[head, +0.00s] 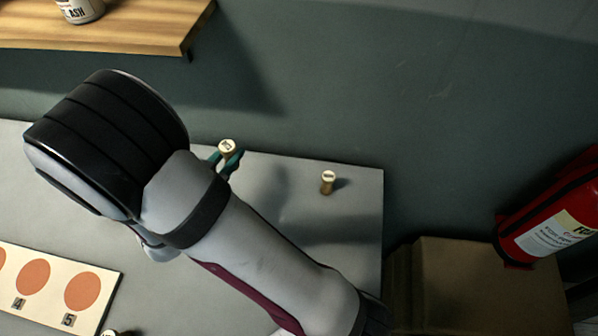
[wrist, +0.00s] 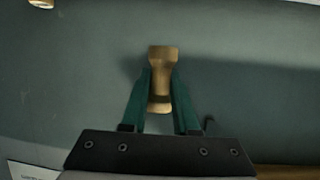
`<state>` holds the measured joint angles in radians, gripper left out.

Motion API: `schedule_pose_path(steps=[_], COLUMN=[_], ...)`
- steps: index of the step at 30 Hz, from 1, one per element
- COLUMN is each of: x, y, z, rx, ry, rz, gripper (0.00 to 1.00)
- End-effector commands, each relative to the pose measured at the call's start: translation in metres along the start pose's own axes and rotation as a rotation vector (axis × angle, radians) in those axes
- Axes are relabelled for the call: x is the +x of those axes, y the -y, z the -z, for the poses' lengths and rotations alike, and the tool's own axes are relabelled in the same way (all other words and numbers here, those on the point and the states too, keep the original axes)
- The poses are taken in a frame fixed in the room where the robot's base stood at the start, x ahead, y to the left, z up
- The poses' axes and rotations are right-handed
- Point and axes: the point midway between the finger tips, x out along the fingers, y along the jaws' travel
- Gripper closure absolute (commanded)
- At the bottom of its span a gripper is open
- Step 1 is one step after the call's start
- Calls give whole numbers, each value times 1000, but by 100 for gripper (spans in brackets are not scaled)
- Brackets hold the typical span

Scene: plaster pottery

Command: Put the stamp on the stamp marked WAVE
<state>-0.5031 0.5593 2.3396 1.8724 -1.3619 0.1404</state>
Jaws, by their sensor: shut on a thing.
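My gripper (head: 229,160) has teal fingers and is shut on a small wooden stamp (head: 227,147). The stamp's round pale top carries a dark mark too small to read. In the wrist view the held stamp (wrist: 162,75) is a waisted wooden piece between the fingers (wrist: 160,100). A second stamp (head: 328,182) stands upright on the table (head: 360,215), to the right of my gripper and apart from it. Its top mark is too small to read. Part of another stamp (head: 112,333) shows at the bottom edge. I cannot tell which stamp is marked WAVE.
A pale card (head: 110,281) with orange discs and numbers lies at the lower left. A wooden shelf (head: 130,30) with a labelled jar (head: 80,10) is at the upper left. A cardboard box (head: 470,285) and red extinguisher (head: 550,215) stand at the right. Table around the second stamp is clear.

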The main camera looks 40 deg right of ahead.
Motion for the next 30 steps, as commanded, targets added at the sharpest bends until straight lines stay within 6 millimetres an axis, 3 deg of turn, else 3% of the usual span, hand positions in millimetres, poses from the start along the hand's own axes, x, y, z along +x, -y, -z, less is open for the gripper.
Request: schedule_pose_path(steps=[3,6,9,12,16,25,30], x=[35,53,61,62,66,89,91], y=[-58,-110,-154,-182,-197,-198,-197], z=[23,36,42,44,32,-26,-31], rx=[101,181,246,290,311,311,316], ry=[-7,-10,-11,-11,-10,-10,-11], rz=[-265,-493,-679,-804,-873,-874,-870], gripper=[100,100,100,100,100,100,100])
